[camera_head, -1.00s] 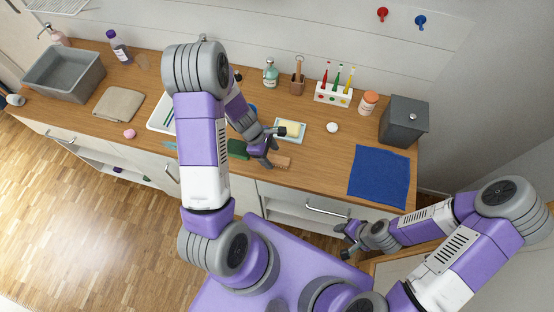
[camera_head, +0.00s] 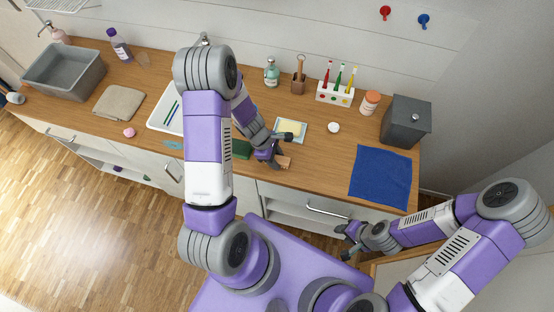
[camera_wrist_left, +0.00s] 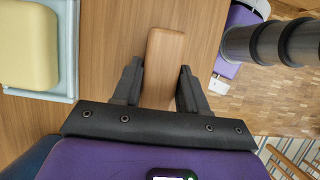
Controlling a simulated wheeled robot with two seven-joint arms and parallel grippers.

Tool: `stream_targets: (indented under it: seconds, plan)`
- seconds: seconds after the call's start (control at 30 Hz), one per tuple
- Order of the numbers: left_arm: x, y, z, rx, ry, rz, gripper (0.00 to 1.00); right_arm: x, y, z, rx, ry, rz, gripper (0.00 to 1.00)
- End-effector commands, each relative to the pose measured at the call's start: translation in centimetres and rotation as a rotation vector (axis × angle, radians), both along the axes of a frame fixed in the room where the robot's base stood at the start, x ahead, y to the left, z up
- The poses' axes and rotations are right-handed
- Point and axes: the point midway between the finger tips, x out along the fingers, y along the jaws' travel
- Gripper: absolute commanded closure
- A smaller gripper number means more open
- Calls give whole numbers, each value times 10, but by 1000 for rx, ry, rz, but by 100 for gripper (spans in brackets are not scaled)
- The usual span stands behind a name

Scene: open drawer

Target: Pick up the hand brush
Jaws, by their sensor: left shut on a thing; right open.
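The hand brush shows as a light wooden piece (camera_head: 285,162) near the counter's front edge. In the left wrist view its wooden body (camera_wrist_left: 163,60) lies between the two dark fingers and points away from the palm. My left gripper (camera_head: 276,156) is shut on it, low over the counter; the wrist view also shows this gripper (camera_wrist_left: 160,80). The gripper hides part of the brush, and no bristles show. I cannot tell whether the brush touches the counter. My right gripper (camera_head: 348,242) is open and empty, in front of the drawers, away from the brush.
A dish with yellow soap (camera_head: 292,128) lies just behind the left gripper. A green block (camera_head: 241,149) is close to its left. A blue cloth (camera_head: 381,177) and a dark grey bin (camera_head: 406,121) are to the right. A drawer handle (camera_head: 327,210) sits below the counter edge.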

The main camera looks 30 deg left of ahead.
Motion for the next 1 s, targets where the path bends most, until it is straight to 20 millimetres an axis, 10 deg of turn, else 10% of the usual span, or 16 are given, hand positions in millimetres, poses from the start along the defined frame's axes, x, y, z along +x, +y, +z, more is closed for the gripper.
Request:
stream_targets:
  seconds: [0.63, 1.0]
  plan:
    - [1, 0, 88, 1, -3, -3, 88, 0, 0, 30, 0, 0, 0, 57]
    - [0, 0, 100, 0, 1, 0, 88, 0, 0, 32, 0, 0, 0, 57]
